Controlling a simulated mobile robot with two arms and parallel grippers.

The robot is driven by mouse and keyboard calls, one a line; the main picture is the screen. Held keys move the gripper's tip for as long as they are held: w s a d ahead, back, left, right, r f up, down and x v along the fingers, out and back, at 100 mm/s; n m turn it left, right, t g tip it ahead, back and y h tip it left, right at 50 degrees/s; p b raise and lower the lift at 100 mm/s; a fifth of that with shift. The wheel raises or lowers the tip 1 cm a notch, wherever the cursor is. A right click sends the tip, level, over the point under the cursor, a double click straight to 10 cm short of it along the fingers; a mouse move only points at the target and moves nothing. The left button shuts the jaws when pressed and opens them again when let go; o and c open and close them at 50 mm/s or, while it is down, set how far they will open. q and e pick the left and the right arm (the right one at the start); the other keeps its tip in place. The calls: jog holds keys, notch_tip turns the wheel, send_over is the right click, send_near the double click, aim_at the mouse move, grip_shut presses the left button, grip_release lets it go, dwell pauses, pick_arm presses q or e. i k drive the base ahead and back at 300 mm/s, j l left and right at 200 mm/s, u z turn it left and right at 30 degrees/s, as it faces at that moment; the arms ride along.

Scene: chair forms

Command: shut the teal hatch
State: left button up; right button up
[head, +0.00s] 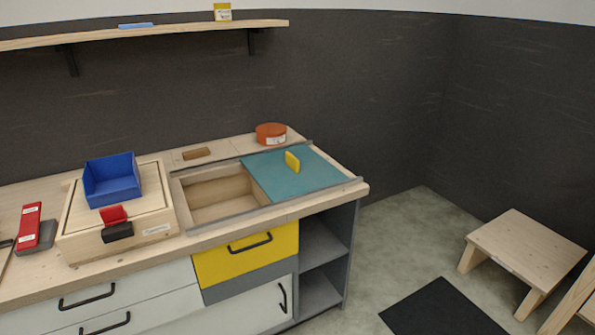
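The teal hatch (296,177) is a flat sliding panel set between two grey rails in the wooden counter top. It covers the right part of the opening. A yellow upright handle (292,162) stands on it. To its left the wooden recess (214,195) is uncovered and looks empty. Neither of my grippers shows in the head view.
An orange round tin (271,134) stands behind the hatch near the back rail. Left of the recess, a wooden box (75,217) bears a blue bin (112,181). A red-and-grey object (33,228) lies farther left. A wooden stool (525,245) stands on the floor at right.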

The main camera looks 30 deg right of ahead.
aim_at(283, 174)
jog(key=i+l, duration=0.25)
jog(key=l, duration=0.15)
jog(key=i+l, duration=0.25)
jog(key=l, duration=0.15)
jog(key=i+l, duration=0.3)
jog(key=l+u, duration=0.05)
